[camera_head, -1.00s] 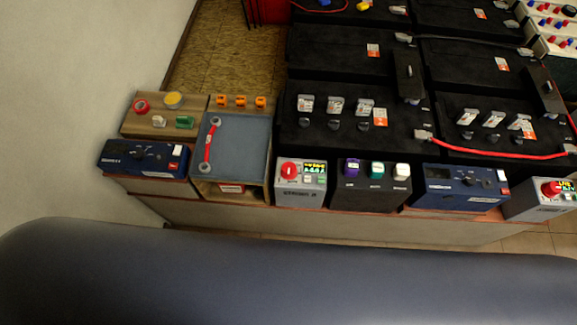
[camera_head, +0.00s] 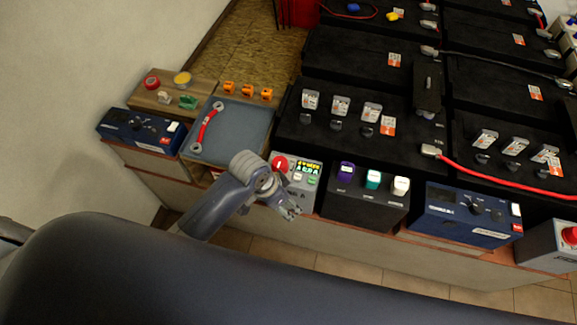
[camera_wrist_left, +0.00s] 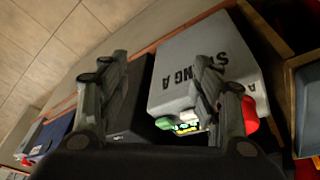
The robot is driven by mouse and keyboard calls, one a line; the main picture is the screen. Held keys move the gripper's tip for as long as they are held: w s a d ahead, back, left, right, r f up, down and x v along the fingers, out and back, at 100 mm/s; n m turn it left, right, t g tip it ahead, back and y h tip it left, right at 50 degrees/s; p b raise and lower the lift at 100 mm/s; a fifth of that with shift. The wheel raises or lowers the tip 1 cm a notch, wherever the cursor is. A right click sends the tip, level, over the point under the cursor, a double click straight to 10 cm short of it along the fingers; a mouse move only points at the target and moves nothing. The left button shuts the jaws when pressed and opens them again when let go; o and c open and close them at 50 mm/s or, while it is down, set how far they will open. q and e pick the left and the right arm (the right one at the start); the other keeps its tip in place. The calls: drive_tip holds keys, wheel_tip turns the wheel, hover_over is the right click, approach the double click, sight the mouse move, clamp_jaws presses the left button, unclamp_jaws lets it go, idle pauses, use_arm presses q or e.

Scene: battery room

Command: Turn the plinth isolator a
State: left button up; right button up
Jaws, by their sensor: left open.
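The plinth isolator is a grey box (camera_head: 306,196) with a red round knob (camera_head: 280,163), a small lit display and small buttons, on the front ledge in the head view. In the left wrist view the grey box (camera_wrist_left: 185,65) carries black lettering that reads in part "STRING A". Its red knob (camera_wrist_left: 250,114) is partly hidden behind the right-hand finger. My left gripper (camera_head: 291,208) is open and empty in front of the box, and my wrist is close beside the knob. Its two spread fingers (camera_wrist_left: 161,62) frame part of the box in the wrist view. My right gripper is not in view.
A black box with purple, green and white knobs (camera_head: 366,200) stands just right of the isolator. A blue device (camera_head: 468,215) is farther right, and a similar grey box (camera_head: 548,248) stands at the right edge. Large black batteries (camera_head: 350,105) fill the area behind. A grey-blue mat (camera_head: 235,135) lies left.

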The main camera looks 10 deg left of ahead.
sight(280, 161)
use_arm(q)
drive_tip(key=w+r+m, duration=0.1)
drive_tip(key=w+r, duration=0.1)
drive_tip(key=w+r+m+g, duration=0.1)
drive_tip(key=w+m, duration=0.1)
drive_tip(key=w+r+m, duration=0.2)
drive_tip(key=w, duration=0.1)
drive_tip(key=shift+d+r+y, duration=0.3)
drive_tip(key=shift+y, duration=0.1)
drive_tip(key=w+a+r+m+g+y+b, duration=0.1)
drive_tip(key=w+a+r+m+g+y, duration=0.15)
drive_tip(key=w+a+r, duration=0.3)
drive_tip(key=shift+m+t+h, duration=0.25)
drive_tip(key=shift+t, duration=0.2)
drive_tip(key=f, duration=0.6)
drive_tip(key=s+f, duration=0.1)
drive_tip(key=f, duration=0.2)
drive_tip(key=shift+d, duration=0.35)
drive_tip(key=shift+f, duration=0.45)
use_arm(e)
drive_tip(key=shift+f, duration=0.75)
use_arm(q)
drive_tip(key=c, duration=1.1)
drive_tip(key=shift+o, duration=0.2)
